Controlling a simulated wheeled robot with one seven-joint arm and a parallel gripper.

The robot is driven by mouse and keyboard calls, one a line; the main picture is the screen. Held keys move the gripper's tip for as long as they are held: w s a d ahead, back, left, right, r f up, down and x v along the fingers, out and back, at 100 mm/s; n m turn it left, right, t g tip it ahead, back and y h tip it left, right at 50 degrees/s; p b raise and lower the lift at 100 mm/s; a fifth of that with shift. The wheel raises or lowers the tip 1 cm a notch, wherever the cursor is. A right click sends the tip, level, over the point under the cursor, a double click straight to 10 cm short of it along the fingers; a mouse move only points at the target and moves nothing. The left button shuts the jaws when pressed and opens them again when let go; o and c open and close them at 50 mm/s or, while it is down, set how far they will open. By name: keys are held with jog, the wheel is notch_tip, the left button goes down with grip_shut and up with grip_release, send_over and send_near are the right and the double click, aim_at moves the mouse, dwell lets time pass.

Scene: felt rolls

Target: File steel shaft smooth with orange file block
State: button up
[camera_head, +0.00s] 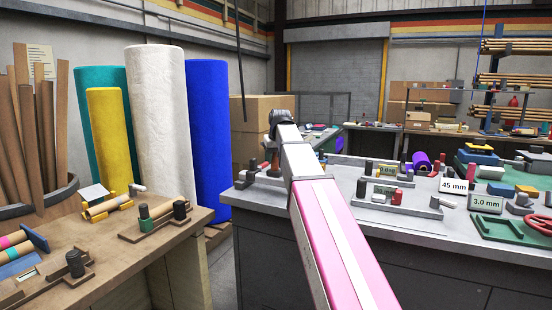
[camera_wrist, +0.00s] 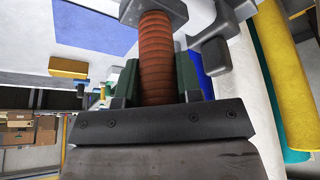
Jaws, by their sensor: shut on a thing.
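My gripper (camera_head: 272,150) is at the left end of the grey workbench (camera_head: 340,180) in the head view. In the wrist view my gripper (camera_wrist: 158,82) is shut on an orange-brown ribbed cylinder (camera_wrist: 160,50), with dark green finger parts on either side. A dark grey block (camera_wrist: 155,10) sits at the cylinder's far end. I cannot tell whether the ribbed piece is the orange file block. I cannot single out the steel shaft.
A wooden bench (camera_head: 120,262) with more holders is at left. Tall felt rolls (camera_head: 157,125) stand behind. A gap separates the benches.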

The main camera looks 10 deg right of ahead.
jog(key=shift+s, duration=0.1)
jog(key=shift+s+d+f, duration=0.1)
jog(key=shift+s+d, duration=0.4)
jog(key=shift+d, duration=0.3)
jog(key=shift+s+d+f, duration=0.1)
jog(key=shift+s+d, duration=0.4)
jog(key=shift+d, duration=0.25)
jog(key=shift+d, duration=0.1)
jog(key=shift+s+d+r, duration=0.1)
jog(key=shift+s+d, duration=0.45)
jog(key=shift+d, duration=0.25)
jog(key=shift+s+d+r, duration=0.1)
jog(key=shift+s+d, duration=0.45)
jog(key=shift+d, duration=0.25)
jog(key=shift+r, duration=0.1)
jog(key=shift+r, duration=0.65)
jog(key=shift+r, duration=0.1)
